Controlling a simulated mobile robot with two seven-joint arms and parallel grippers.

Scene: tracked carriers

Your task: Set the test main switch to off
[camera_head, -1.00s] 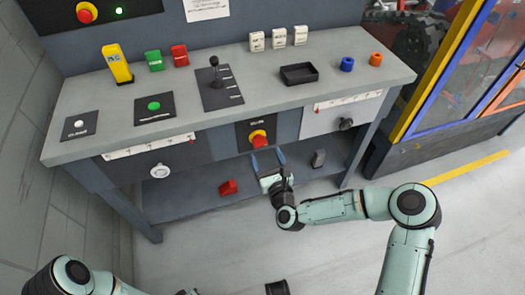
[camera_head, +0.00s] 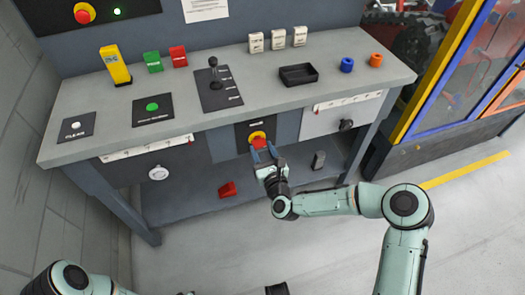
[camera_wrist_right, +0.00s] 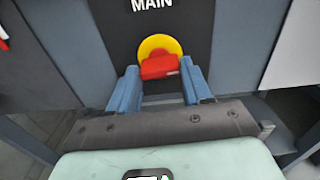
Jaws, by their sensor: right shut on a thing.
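The test main switch (camera_head: 257,137) is a red handle on a yellow disc, set in a dark panel on the bench front. In the right wrist view the red handle (camera_wrist_right: 160,67) lies roughly crosswise, slightly tilted, under the label "MAIN". My right gripper (camera_head: 264,152) reaches up to it from below. In the wrist view its two blue fingers (camera_wrist_right: 160,86) stand at the left and right ends of the handle, shut on it. Part of the handle is hidden by the fingers in the head view. My left gripper is not in view.
The grey bench top (camera_head: 120,92) carries a black lever (camera_head: 214,72), a green button (camera_head: 152,106), a black tray (camera_head: 298,75) and several small blocks. A round grey knob (camera_head: 158,173) and a black knob (camera_head: 346,125) flank the switch. A red block (camera_head: 227,189) lies on the lower shelf.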

